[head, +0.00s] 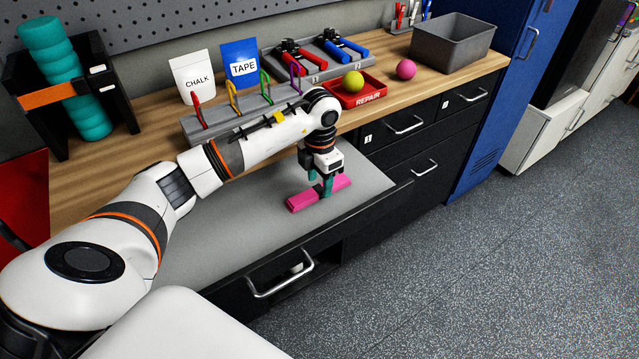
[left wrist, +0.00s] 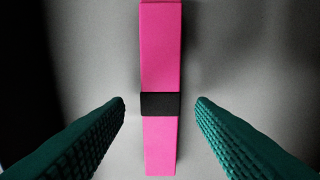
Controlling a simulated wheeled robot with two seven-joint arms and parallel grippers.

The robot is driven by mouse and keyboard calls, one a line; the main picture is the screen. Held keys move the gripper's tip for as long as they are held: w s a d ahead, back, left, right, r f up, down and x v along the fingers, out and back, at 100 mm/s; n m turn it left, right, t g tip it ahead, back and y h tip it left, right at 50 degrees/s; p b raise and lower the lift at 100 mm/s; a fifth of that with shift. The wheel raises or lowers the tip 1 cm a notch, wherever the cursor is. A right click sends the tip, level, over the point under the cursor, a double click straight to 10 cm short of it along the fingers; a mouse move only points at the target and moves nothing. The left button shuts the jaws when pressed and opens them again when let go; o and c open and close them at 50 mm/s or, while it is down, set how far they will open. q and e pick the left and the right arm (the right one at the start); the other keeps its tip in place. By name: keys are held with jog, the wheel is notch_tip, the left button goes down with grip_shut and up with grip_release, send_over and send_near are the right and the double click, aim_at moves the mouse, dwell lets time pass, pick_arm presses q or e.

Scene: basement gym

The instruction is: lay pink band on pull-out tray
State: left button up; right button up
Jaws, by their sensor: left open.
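The pink band (head: 304,200) lies flat on the grey pull-out tray (head: 262,234), near the tray's right part. In the left wrist view the band (left wrist: 161,60) runs top to bottom and has a black strip around it. My left gripper (head: 327,190) points down over the band. In the left wrist view its two green fingers (left wrist: 160,104) stand apart, one on each side of the band, with a gap on both sides. My right gripper is not in view.
The wooden worktop behind holds a grey rack with coloured clips (head: 240,107), a red repair tray (head: 361,96) with a yellow-green ball, a pink ball (head: 406,69) and a grey bin (head: 452,42). The tray's left and front parts are bare. A handle (head: 282,281) is below.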

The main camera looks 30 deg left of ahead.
aim_at(319, 190)
pick_arm(q)
notch_tip(319, 190, up, 10)
jog(key=shift+r+b, duration=0.2)
jog(key=shift+b, duration=0.2)
dwell(0.4)
